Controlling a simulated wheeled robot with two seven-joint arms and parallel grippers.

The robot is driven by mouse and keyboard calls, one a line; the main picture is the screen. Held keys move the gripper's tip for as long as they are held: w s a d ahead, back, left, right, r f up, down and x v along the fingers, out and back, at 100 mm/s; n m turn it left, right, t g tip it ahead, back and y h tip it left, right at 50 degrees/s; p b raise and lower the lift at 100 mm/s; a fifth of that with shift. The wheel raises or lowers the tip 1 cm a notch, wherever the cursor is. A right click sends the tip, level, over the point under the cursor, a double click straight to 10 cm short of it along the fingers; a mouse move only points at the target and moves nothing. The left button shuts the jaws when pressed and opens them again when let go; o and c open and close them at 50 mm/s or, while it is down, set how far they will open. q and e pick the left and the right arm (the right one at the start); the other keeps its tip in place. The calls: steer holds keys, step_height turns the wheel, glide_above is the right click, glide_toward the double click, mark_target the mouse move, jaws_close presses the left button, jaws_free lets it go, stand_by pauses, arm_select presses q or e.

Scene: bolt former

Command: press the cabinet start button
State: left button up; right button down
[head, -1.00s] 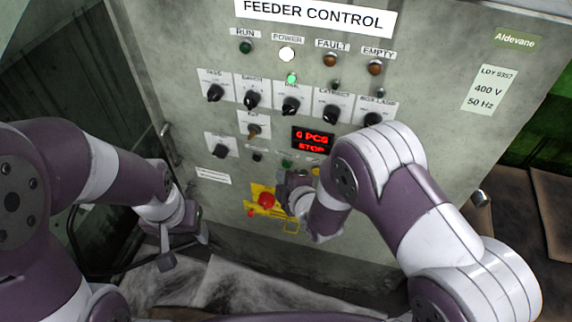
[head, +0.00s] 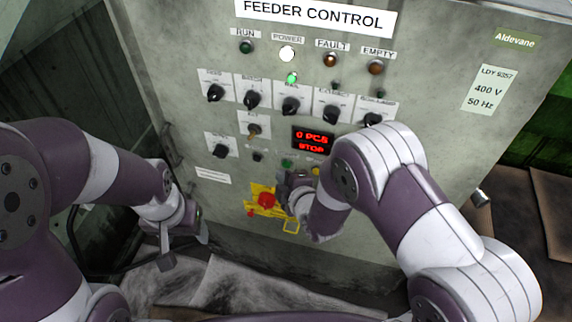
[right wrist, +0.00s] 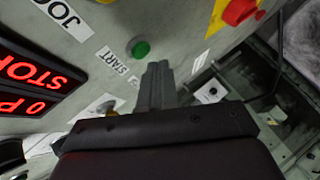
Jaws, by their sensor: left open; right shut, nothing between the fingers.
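The control cabinet (head: 420,95) stands in front of me. Its green start button (right wrist: 140,50) shows in the right wrist view beside the START label (right wrist: 112,60); a green button (head: 287,163) also shows below the display in the head view. My right gripper (right wrist: 158,72) is shut and empty, its fingertips near the green button in the picture; I cannot tell whether they touch anything. In the head view the right gripper (head: 287,184) is partly hidden by my right arm. My left gripper (head: 186,247) is open and empty, low at the left.
The display (head: 312,140) reads 0 PCS and STOP. A red emergency button (head: 266,201) on a yellow plate is just left of my right gripper. Several black knobs (head: 290,105) and lamps are higher up; the POWER lamp (head: 287,54) is lit white. Grey sheeting (head: 250,285) lies below.

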stand_by(0.4)
steer(key=shift+w+d, duration=0.1)
steer(key=shift+w, duration=0.35)
